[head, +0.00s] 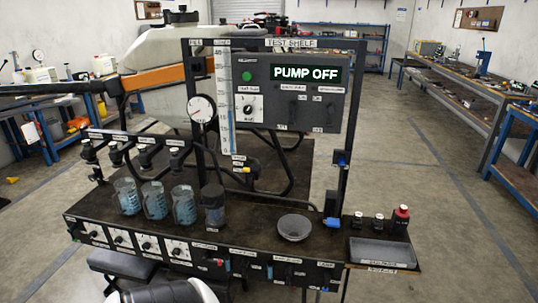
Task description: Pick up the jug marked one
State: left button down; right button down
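Three clear measuring jugs with blue marks stand upright in a row on the dark bench: a left jug (127,197), a middle jug (154,201) and a right jug (184,206). I cannot read which of them is marked one. Each stands below a black nozzle fitting on the rail. No gripper of mine shows, and nothing is seen holding any jug.
A dark cylindrical container (213,209) stands just right of the jugs. A grey bowl (295,227) sits farther right. The upright panel (297,93) reads PUMP OFF. A grey tray (382,253) and small bottles lie at the right end. Dark bench surface is bare around the bowl.

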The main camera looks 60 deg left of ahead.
aim_at(184, 208)
jog(key=u, duration=2.6)
